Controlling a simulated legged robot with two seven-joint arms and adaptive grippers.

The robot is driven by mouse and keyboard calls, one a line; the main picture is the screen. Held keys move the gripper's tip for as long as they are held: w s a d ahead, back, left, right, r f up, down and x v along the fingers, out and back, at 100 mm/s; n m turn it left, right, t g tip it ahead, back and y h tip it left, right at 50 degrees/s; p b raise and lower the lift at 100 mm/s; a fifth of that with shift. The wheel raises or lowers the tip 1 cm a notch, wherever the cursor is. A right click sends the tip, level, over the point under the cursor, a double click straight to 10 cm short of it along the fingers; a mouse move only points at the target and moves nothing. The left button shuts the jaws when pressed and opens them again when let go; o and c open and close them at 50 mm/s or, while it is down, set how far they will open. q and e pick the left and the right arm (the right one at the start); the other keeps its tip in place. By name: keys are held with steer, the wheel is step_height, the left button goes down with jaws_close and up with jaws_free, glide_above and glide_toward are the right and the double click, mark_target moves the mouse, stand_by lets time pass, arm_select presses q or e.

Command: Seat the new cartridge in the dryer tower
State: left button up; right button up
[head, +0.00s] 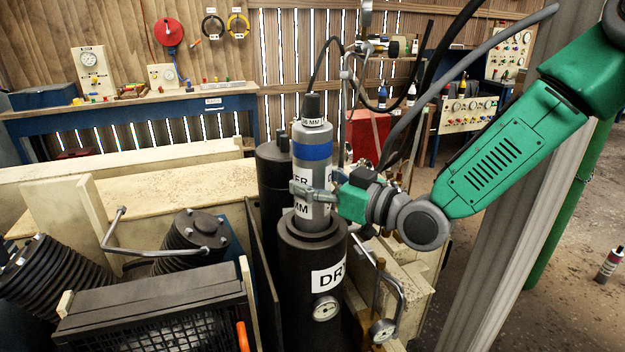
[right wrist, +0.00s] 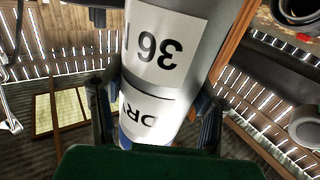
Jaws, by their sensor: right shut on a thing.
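The new cartridge (head: 312,149) is a grey cylinder with a blue band, white labels and a black top with a dark hose or cable. It stands upright over the black dryer tower (head: 296,268), which has a "DR…" label and a gauge. Its lower end is at the tower's open top; I cannot tell how far inside it is. My right gripper (head: 315,192) is shut around the cartridge's middle, coming from the right. In the right wrist view the labelled cartridge (right wrist: 165,60) lies between both fingers (right wrist: 155,112). My left gripper is not in view.
A second dark cylinder (head: 272,180) stands close behind the tower on the left. Finned compressor heads (head: 195,238) and a black grille (head: 160,315) are at the lower left. A bent pipe with a gauge (head: 382,331) stands close at the tower's right. A blue workbench (head: 130,112) is behind.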

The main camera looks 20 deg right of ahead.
mark_target(326, 224)
steer(key=shift+f+b, duration=3.05)
steer(key=shift+f, duration=0.85)
steer(key=o, duration=1.8)
steer(key=shift+c, duration=0.2)
steer(key=shift+f, duration=0.1)
steer(key=shift+s+d+f, duration=0.1)
steer(key=shift+s+d, duration=0.2)
steer(key=shift+s, duration=0.15)
steer(key=v, duration=1)
steer(key=shift+s, duration=0.3)
steer(key=shift+d, duration=0.25)
